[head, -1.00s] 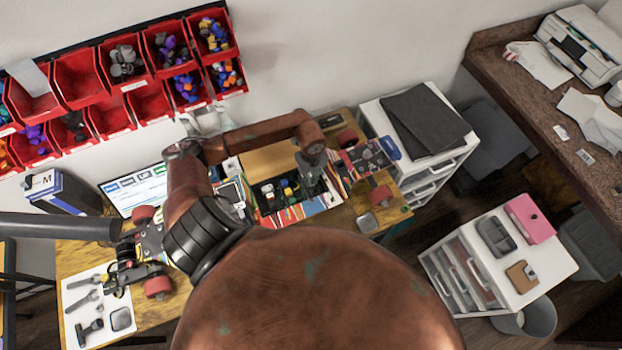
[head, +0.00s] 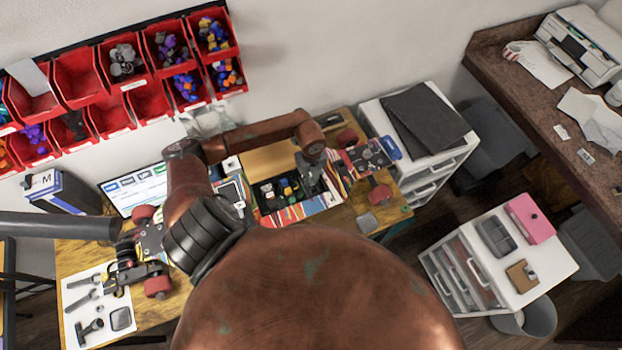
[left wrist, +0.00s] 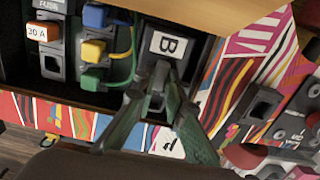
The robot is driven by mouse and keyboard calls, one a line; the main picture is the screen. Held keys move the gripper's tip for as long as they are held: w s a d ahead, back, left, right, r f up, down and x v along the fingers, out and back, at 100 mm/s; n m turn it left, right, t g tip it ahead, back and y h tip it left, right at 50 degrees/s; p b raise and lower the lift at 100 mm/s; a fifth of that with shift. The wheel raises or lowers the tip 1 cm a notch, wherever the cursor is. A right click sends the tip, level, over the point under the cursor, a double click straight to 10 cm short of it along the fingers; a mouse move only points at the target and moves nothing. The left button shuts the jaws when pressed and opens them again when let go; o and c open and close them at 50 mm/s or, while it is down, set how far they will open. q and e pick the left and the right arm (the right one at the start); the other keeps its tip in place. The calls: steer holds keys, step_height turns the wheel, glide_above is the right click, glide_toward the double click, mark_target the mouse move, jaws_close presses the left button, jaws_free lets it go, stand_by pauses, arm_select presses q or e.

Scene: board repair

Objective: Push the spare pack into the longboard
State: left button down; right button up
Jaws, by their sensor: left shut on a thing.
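The longboard lies across the wooden table, with a bright striped deck (head: 300,212) and red wheels (head: 380,193). Its open black bay (left wrist: 100,98) holds blue, yellow and green connectors and an orange 30 A fuse. The spare pack, a dark block with a white "B" label (left wrist: 168,45), is at the right end of this bay in the left wrist view. My left gripper (head: 313,183) is over the bay, pointing down. Its fingertips (left wrist: 160,82) are shut on the pack's near end. The fingers hide part of the pack, and I cannot tell how deep it sits.
A wooden panel (head: 268,160) lies behind the bay. A white mat (head: 75,300) with tools is at the table's left end. Red bins (head: 80,78) hang on the wall. A white drawer unit (head: 445,150) stands beyond the table's right end.

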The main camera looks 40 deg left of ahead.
arm_select(q)
steer(key=shift+f, duration=0.25)
stand_by(0.4)
steer(key=shift+f+b, duration=0.2)
steer(key=shift+b, duration=0.15)
steer(key=c, duration=1.9)
jaws_free()
steer(key=shift+o, duration=0.5)
steer(key=shift+o, duration=1)
steer(key=shift+r, duration=0.25)
